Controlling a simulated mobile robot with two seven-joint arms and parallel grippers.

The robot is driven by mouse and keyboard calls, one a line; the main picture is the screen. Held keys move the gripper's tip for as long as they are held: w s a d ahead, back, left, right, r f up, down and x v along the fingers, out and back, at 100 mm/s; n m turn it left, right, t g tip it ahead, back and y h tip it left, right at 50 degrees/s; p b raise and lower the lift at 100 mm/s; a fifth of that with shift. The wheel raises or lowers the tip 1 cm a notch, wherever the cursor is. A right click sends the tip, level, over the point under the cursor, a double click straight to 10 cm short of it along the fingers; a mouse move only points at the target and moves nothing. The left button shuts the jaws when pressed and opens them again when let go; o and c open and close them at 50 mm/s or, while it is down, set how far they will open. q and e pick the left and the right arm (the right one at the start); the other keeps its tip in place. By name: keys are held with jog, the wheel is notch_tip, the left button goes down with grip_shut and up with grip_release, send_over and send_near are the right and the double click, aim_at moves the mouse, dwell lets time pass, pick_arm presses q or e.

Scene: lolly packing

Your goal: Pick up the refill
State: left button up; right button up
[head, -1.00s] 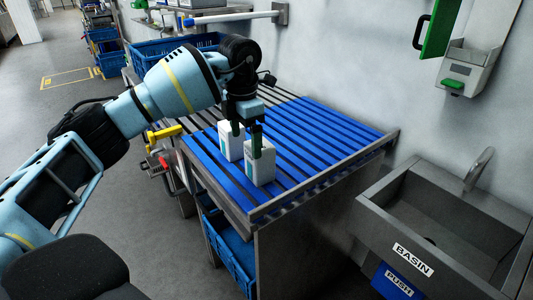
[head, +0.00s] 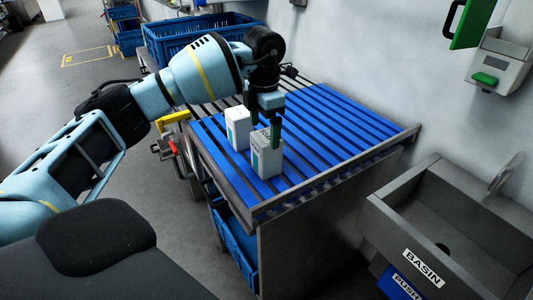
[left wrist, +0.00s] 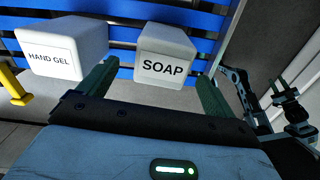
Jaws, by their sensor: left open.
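Two white refill boxes stand upright on a blue slatted rack. In the left wrist view, one reads SOAP (left wrist: 165,62) and the other, to its left, reads HAND GEL (left wrist: 62,52). In the head view, the nearer box (head: 266,158) and the one behind it (head: 238,127) have labels too small to read. My left gripper (head: 264,127) points down at the nearer box, open and empty. In the left wrist view, its dark green fingers (left wrist: 155,86) lie either side of the SOAP box, with gaps visible. My right gripper is not identifiable.
The slatted rack (head: 335,128) is clear to the right of the boxes. A yellow handle (head: 172,119) sticks out on its left side. A blue crate (head: 165,52) stands behind, and a basin (head: 410,210) is at the right.

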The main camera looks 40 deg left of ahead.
aim_at(266, 135)
pick_arm(q)
jog(key=f, duration=0.5)
jog(key=shift+w+d, duration=0.15)
jog(key=shift+d, duration=0.05)
jog(key=shift+r, duration=0.1)
jog(key=c, duration=1.5)
